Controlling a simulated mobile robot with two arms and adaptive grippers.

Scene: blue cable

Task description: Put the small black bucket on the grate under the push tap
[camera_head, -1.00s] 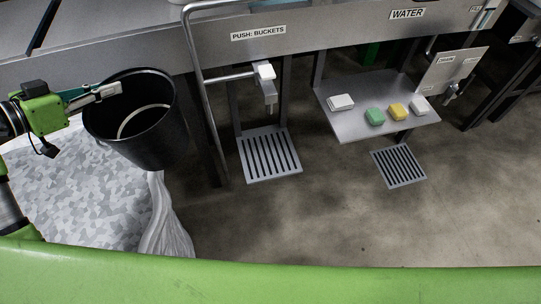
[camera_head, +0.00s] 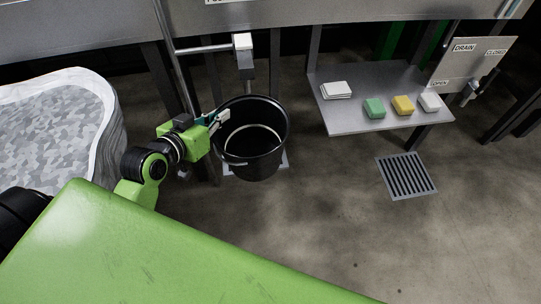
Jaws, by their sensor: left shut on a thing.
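The small black bucket (camera_head: 262,159) is upright, with its mouth facing up and its handle lying down inside. My left gripper (camera_head: 219,120) is shut on the bucket's left rim. The push tap (camera_head: 244,58) is just behind and above the bucket. The grate (camera_head: 227,175) under it is mostly hidden by the bucket; only its pale edges show. I cannot tell whether the bucket's bottom touches the grate. My right gripper is not in view.
A metal shelf (camera_head: 347,125) with a white stack and coloured sponges stands to the right, with a second floor grate (camera_head: 406,177) below it. A metal rail post (camera_head: 176,75) stands left of the tap. A white bag of grey chips (camera_head: 112,130) is at left.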

